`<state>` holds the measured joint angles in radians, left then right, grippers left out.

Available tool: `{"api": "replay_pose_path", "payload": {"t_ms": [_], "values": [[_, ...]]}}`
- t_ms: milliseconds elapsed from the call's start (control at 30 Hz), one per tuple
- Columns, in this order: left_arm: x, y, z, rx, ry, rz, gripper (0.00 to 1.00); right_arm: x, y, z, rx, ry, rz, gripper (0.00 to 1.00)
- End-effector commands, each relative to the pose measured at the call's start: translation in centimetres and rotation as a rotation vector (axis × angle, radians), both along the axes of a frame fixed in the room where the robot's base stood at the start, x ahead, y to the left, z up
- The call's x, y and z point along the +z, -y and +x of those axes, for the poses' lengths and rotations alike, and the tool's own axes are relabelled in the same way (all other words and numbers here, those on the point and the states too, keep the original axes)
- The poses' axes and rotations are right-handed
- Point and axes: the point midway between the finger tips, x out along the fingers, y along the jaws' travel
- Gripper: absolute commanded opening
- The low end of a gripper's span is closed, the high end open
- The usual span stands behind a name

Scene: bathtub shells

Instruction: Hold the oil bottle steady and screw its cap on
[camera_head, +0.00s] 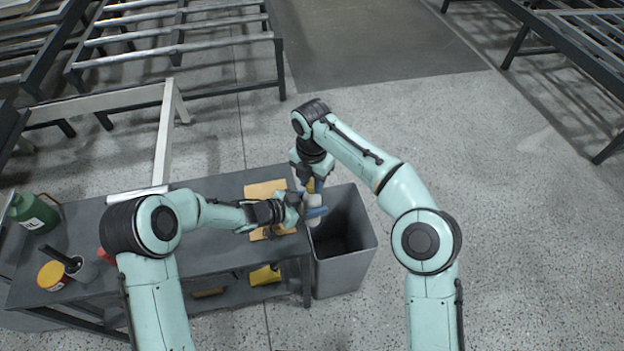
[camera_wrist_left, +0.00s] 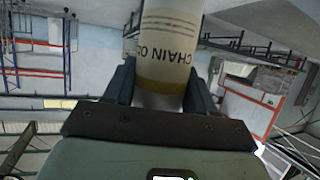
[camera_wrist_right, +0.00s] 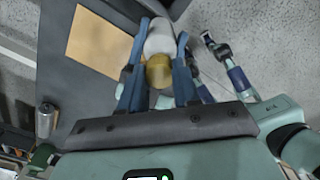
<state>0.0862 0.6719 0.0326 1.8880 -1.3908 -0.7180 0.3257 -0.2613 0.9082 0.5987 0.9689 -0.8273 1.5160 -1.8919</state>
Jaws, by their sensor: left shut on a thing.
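The oil bottle (camera_head: 314,208) is pale, with a label reading "CHAIN O..." in the left wrist view (camera_wrist_left: 168,45). My left gripper (camera_head: 302,208) is shut on it, one finger on each side, near the bin's back-left corner. The yellow cap (camera_head: 310,186) is at the top of the bottle, just below my right gripper (camera_head: 311,178). In the right wrist view the cap (camera_wrist_right: 158,72) lies between the right fingers, in line with the bottle (camera_wrist_right: 160,38). I cannot tell whether those fingers press on the cap, nor whether it sits on the neck.
The grey bin (camera_head: 345,265) stands open beside the dark workbench (camera_head: 225,185). A green container (camera_head: 33,212), a yellow-lidded can (camera_head: 52,275) and a dark cup (camera_head: 82,268) are at the bench's left. A tan sheet (camera_wrist_right: 95,42) lies on the bench. The floor at right is clear.

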Motion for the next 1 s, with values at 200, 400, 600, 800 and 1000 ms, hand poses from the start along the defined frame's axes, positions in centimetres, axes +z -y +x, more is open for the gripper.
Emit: {"api": "replay_pose_path", "payload": {"t_ms": [200,400,600,800,1000], "values": [[0.06,0.02,0.01,0.000,0.001,0.000,0.00,0.05,0.01,0.02,-0.124,0.002,-0.001,0.00],[0.06,0.02,0.01,0.000,0.001,0.000,0.00,0.06,-0.04,0.00,-0.573,0.004,-0.001,0.00],[0.05,0.02,0.01,0.000,0.001,0.000,0.00,0.05,-0.03,0.00,-1.058,0.003,0.000,0.00],[0.05,0.02,0.01,0.000,0.001,0.000,0.00,-0.03,-0.03,0.00,-1.541,0.002,0.001,0.00],[0.05,0.02,0.01,0.000,0.001,0.000,0.00,-0.07,0.00,0.00,-2.023,0.003,0.001,0.00]]}}
